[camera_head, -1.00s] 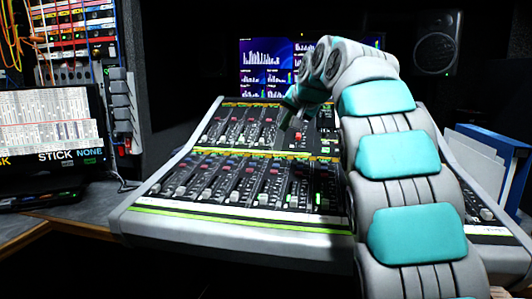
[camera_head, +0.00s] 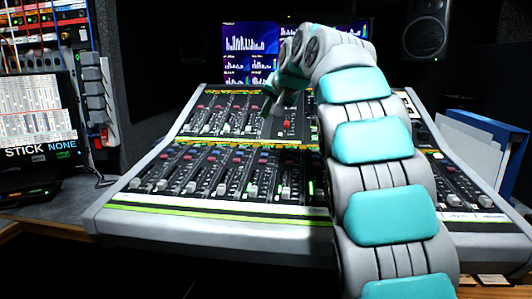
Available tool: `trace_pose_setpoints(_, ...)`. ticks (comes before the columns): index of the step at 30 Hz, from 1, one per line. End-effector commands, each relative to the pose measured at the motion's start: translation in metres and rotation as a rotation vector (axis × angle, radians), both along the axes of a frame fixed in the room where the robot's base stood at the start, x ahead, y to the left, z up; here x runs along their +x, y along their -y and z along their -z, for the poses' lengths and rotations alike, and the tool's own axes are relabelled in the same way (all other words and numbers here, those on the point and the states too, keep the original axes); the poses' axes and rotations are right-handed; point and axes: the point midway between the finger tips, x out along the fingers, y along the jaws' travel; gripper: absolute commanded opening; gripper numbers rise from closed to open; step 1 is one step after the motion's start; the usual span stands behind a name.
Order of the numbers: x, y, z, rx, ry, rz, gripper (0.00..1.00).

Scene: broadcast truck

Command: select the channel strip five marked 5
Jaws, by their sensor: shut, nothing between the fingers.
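A grey mixing console (camera_head: 210,229) with two rows of channel strips, faders and small coloured buttons fills the middle of the head view. The strip numbers are too small to read, so I cannot tell which strip is marked 5. My arm reaches in from the lower right and bends over the console. My gripper (camera_head: 272,104), dark and teal, is shut and empty, pointing down at the upper row, left of a red fader cap (camera_head: 286,125). I cannot tell whether its tips touch the panel. My arm hides the right-centre strips.
A monitor with level graphs (camera_head: 245,45) stands behind the console. A loudspeaker (camera_head: 425,37) is at the back right. A laptop-like screen (camera_head: 38,120) and a patch rack (camera_head: 45,30) are at left. Blue and white binders (camera_head: 480,150) stand at right.

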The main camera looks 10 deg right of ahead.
Motion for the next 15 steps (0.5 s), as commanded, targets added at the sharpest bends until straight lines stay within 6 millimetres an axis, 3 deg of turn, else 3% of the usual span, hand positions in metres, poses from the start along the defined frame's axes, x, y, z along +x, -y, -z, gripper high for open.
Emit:
trace_pose_setpoints(9,0.005,0.003,0.047,-0.001,0.000,0.001,0.00)
trace_pose_setpoints(15,0.008,0.002,0.068,0.001,-0.003,-0.001,0.00)
